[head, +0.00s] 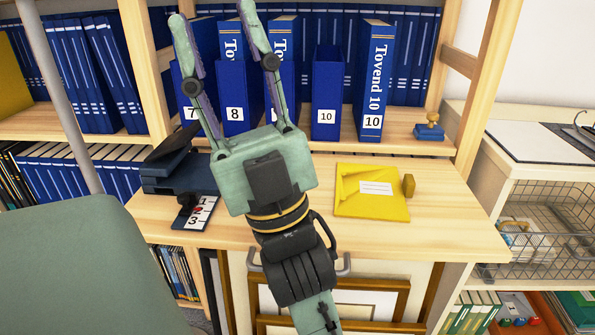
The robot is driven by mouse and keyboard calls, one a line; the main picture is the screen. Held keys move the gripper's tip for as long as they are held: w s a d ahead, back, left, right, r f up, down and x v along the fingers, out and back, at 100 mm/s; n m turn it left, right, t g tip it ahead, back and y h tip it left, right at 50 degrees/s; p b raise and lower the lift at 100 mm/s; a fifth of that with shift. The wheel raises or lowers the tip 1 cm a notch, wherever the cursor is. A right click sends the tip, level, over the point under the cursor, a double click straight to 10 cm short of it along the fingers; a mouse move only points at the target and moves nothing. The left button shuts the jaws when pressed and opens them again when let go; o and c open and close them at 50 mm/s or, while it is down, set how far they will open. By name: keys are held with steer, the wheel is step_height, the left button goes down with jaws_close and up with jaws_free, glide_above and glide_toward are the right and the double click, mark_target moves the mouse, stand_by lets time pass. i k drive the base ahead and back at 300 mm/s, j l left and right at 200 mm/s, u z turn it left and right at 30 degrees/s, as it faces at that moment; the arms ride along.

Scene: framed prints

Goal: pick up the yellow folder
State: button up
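The yellow folder (372,200) lies flat on the wooden desk (455,215), right of my gripper. It has a white label on its face. The folder is apart from my gripper and fully in view.
Blue numbered binders (375,75) and box files stand on the shelf behind. A stamp (430,128) sits right of them. A dark device (175,165) and number card (197,213) lie left. A green chair back (80,260) is front left; a wire basket (545,240) is right.

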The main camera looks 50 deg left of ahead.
mark_target(363, 191)
steer(key=l+u, duration=0.1)
steer(key=u, duration=1.3)
